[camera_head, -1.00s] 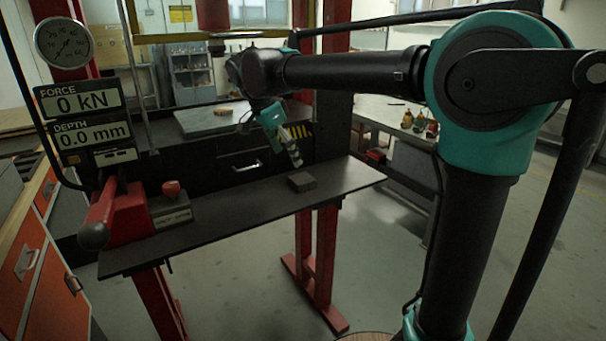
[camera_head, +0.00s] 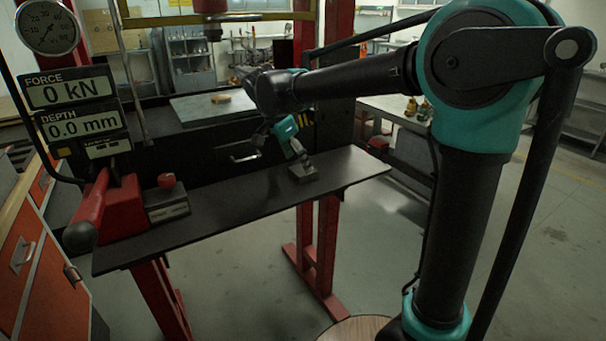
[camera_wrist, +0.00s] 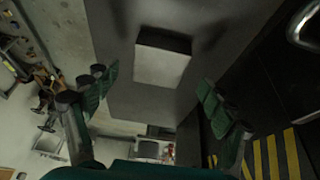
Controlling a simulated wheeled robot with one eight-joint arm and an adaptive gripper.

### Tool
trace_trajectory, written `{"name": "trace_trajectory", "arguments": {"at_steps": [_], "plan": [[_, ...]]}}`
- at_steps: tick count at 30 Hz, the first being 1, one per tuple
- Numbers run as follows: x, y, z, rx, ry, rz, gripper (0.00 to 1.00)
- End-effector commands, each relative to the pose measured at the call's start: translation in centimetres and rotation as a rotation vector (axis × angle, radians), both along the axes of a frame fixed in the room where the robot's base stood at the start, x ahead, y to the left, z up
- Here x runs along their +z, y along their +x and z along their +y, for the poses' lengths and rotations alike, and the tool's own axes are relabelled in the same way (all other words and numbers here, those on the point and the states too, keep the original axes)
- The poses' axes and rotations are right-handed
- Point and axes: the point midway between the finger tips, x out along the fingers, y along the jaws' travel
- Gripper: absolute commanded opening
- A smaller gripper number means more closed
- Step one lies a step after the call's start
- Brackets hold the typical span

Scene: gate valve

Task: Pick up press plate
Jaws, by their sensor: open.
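The press plate, a small grey rectangular block (camera_head: 304,175), lies flat on the dark bench top near its right end. In the wrist view the plate (camera_wrist: 162,62) shows its pale top face and one dark side, centred between the fingers. My gripper (camera_head: 302,164) is at the plate, slanting down over it and partly covering it in the head view. In the wrist view my gripper (camera_wrist: 160,82) has its green-padded fingers wide apart, with nothing between the pads. Gaps show on both sides of the plate; exact height above it is unclear.
A gauge (camera_head: 47,28) and displays read 0 kN and 0.0 mm. A red press post (camera_head: 328,250) and a black drawer front (camera_head: 238,152) are close by.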

Motion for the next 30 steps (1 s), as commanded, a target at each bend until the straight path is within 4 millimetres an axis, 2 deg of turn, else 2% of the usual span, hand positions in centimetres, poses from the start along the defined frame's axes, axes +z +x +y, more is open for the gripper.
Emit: {"name": "trace_trajectory", "arguments": {"at_steps": [6, 14, 17, 30], "plan": [[-2.4, 0.6, -1.0, 0.000, -0.001, 0.001, 0.83], [-2.7, 0.6, -1.1, 0.000, 0.000, 0.000, 0.83], [-2.7, 0.6, -1.1, 0.000, 0.000, 0.000, 0.73], [-2.6, 0.6, -1.1, 0.000, 0.000, 0.000, 0.18]]}}
